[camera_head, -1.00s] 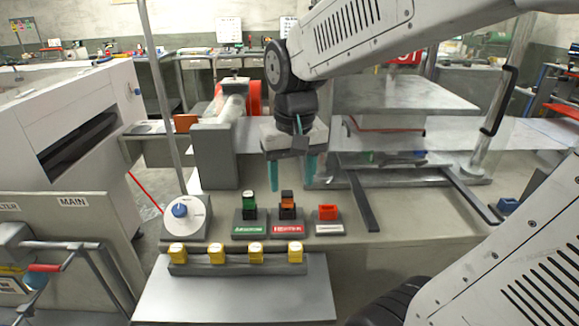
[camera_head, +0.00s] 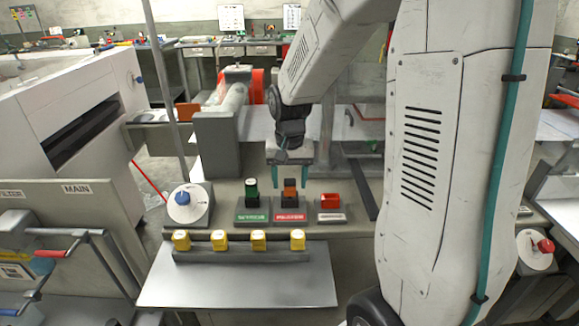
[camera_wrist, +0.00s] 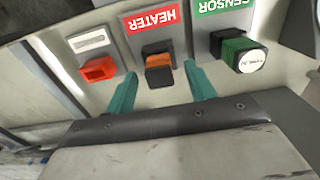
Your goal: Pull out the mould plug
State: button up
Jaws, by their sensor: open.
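On the bench, an orange-and-black plug (camera_head: 290,187) stands upright in a socket labelled HEATER in red. To its left, a black-and-green plug (camera_head: 251,188) stands at a green SENSOR label. Neither label reads mould, so I cannot tell which is the mould plug. My gripper (camera_head: 291,187) points down over the HEATER plug with its teal fingers apart. In the wrist view, the HEATER plug (camera_wrist: 158,70) shows between the two fingers of my gripper (camera_wrist: 161,74). The SENSOR plug (camera_wrist: 238,53) is outside them. I see no clear contact.
A red block-like socket (camera_head: 330,202) with a pale label is right of HEATER. A blue-knobbed dial box (camera_head: 186,206) stands left. Several yellow blocks line a rack (camera_head: 240,256) in front, on a grey shelf (camera_head: 235,287). A grey post (camera_head: 217,145) stands behind left.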

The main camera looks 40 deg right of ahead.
aim_at(290, 181)
jog(key=shift+f, duration=0.55)
jog(key=c, duration=1.1)
jog(key=shift+o, duration=0.2)
jog(key=shift+r, duration=0.6)
jog(key=shift+r, duration=2.05)
jog(key=shift+r, duration=0.1)
jog(key=shift+r, duration=1.4)
